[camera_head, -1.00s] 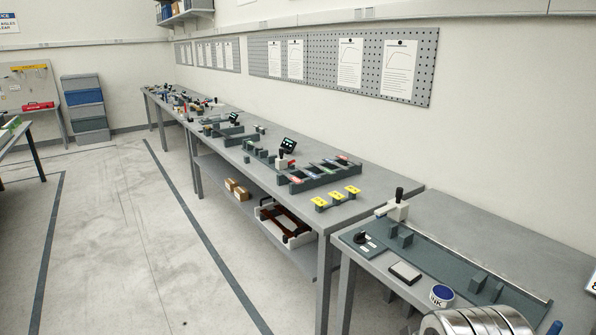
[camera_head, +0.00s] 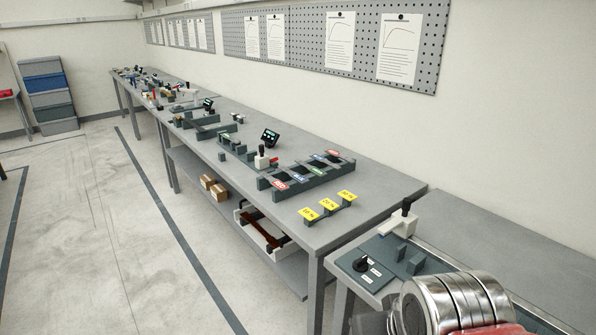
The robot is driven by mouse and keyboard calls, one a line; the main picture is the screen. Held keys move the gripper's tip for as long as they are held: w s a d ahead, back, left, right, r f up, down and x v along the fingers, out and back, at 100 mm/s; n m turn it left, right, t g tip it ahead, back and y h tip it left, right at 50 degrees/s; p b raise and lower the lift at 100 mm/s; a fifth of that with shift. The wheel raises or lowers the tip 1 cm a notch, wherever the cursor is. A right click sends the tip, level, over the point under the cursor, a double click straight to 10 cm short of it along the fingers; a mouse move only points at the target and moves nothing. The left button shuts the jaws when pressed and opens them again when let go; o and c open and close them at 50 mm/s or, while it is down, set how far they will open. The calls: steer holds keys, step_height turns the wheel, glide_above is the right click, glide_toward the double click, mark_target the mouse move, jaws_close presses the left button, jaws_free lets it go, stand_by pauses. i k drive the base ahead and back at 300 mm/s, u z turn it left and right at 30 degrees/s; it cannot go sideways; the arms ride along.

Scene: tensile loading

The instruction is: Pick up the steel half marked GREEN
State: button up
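A dark slotted rack (camera_head: 313,180) with coloured labels sits on the long grey bench, right of the picture's middle. Its near label (camera_head: 280,184) is red, and a blue label (camera_head: 297,175) follows behind it. A small greenish label (camera_head: 318,159) shows farther back, beside another red one (camera_head: 333,154). The lettering is too small to read surely. I cannot make out a steel half marked GREEN. Shiny metal rings at the lower right look like part of my arm. My gripper's fingers are not in view.
Yellow number plates (camera_head: 327,205) stand at the near end of the long bench (camera_head: 378,192). A lower bench with a dark fixture (camera_head: 380,257) is at the right. An open tray (camera_head: 262,229) and boxes (camera_head: 214,190) sit on the shelf below. The floor at left (camera_head: 90,235) is clear.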

mark_target(317, 171)
steer(key=u, duration=0.05)
steer(key=i, duration=1.1)
steer(key=u, duration=0.05)
